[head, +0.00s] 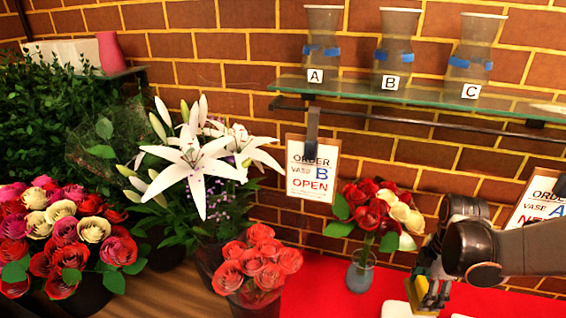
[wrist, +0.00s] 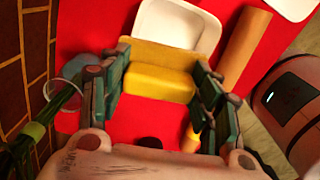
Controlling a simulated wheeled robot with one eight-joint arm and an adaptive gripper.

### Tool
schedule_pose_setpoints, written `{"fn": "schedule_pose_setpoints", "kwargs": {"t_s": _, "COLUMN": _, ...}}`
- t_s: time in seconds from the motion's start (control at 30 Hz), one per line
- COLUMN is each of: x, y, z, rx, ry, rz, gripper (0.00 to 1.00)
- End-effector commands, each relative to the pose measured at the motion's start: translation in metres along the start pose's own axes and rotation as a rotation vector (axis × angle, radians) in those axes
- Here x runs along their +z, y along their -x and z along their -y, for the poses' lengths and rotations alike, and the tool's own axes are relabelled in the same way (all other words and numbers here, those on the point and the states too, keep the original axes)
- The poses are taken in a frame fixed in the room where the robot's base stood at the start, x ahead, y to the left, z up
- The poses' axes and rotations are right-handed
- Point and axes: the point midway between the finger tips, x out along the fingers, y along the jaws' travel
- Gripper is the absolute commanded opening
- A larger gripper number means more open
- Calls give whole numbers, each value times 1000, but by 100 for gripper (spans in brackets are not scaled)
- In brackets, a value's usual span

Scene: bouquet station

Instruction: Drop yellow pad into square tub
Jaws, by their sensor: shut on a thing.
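The yellow pad (wrist: 158,84) is between the two fingers of my gripper (wrist: 160,70) in the wrist view, and my gripper is shut on it. In the head view my gripper (head: 432,288) is at the lower right, with part of the yellow pad (head: 436,268) showing. A white square tub (wrist: 181,17) with rounded corners lies just beyond the pad in the wrist view, its near edge partly hidden by the pad. I cannot tell the pad's height over the red surface.
A brown roll (wrist: 243,48) lies right of the tub, and another white dish (wrist: 292,8) is at the top right. A glass vase (head: 360,274) with red and cream flowers stands left of my gripper. The red mat (head: 318,285) is bare in places. Lettered vases stand on a glass shelf (head: 420,98).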

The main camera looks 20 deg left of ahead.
Motion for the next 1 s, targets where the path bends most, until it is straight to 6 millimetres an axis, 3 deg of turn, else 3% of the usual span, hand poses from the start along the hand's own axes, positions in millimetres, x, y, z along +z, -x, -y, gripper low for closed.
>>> {"fn": "schedule_pose_setpoints", "kwargs": {"t_s": 0.27, "x": 0, "y": -3, "z": 4, "rx": 0, "ry": 211, "rz": 0, "gripper": 36}}
{"fn": "schedule_pose_setpoints", "kwargs": {"t_s": 0.47, "x": 0, "y": -14, "z": 4, "rx": 0, "ry": 219, "rz": 0, "gripper": 36}}
{"fn": "schedule_pose_setpoints", "kwargs": {"t_s": 0.8, "x": 0, "y": -51, "z": 4, "rx": 0, "ry": 218, "rz": 0, "gripper": 36}}
{"fn": "schedule_pose_setpoints", "kwargs": {"t_s": 1.0, "x": -1, "y": -63, "z": 4, "rx": 0, "ry": 217, "rz": 0, "gripper": 36}}
